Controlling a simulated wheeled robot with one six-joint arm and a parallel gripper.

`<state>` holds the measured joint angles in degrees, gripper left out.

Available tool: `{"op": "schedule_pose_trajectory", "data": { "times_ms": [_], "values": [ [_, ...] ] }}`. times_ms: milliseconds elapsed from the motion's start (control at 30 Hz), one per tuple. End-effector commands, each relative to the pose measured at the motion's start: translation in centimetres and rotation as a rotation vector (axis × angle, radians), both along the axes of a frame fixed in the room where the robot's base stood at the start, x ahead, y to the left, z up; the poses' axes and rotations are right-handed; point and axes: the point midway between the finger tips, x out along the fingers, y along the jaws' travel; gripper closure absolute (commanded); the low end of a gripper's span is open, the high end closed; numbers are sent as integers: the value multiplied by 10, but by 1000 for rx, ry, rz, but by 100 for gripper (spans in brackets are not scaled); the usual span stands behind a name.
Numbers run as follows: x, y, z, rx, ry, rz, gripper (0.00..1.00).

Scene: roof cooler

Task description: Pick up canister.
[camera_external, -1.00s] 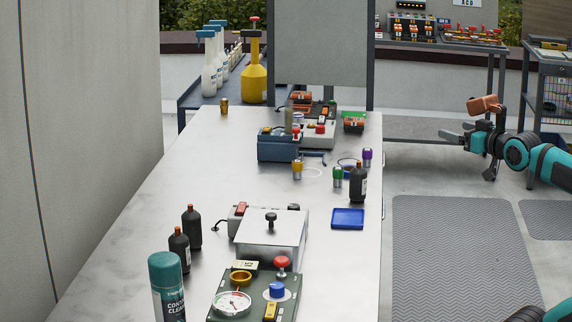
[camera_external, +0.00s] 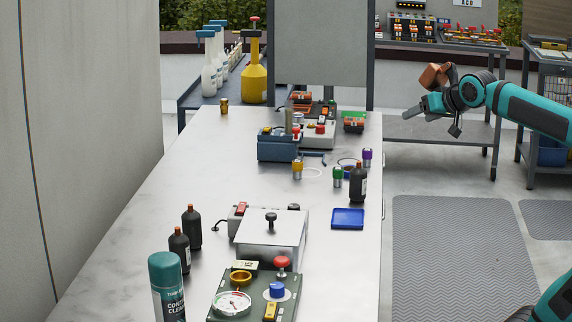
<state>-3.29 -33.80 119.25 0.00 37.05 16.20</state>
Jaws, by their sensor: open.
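Several small canister-like cylinders stand upright on the long white bench: one with a purple top (camera_external: 367,157), one with a green top (camera_external: 337,177), one with an orange-yellow top (camera_external: 297,169) and a small brass-coloured one (camera_external: 224,106) near the far left edge. I cannot tell which of them is the canister. My gripper (camera_external: 412,112) is off the bench's right side, raised, pointing left. It is open, and nothing shows between its fingers. It is apart from all the cylinders; the purple-topped one is the nearest.
A black bottle (camera_external: 358,183) and a blue tray (camera_external: 348,219) sit near the bench's right edge. A blue box (camera_external: 278,147) and other devices stand at mid-bench, below a grey upright panel (camera_external: 320,45). A metal box (camera_external: 270,240) and a gauge panel (camera_external: 232,304) occupy the front.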

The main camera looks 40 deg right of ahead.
Motion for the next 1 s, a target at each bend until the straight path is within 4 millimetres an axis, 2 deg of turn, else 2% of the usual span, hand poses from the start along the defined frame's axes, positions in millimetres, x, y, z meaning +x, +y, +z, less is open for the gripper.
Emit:
{"op": "schedule_pose_trajectory", "data": {
  "times_ms": [100,500,800,1000],
  "values": [
    [25,8,1,41,118,-22,32],
    [92,35,-3,145,517,-146,32],
    [136,59,-8,172,802,-280,32],
    [155,71,-11,167,941,-362,32]
  ]
}}
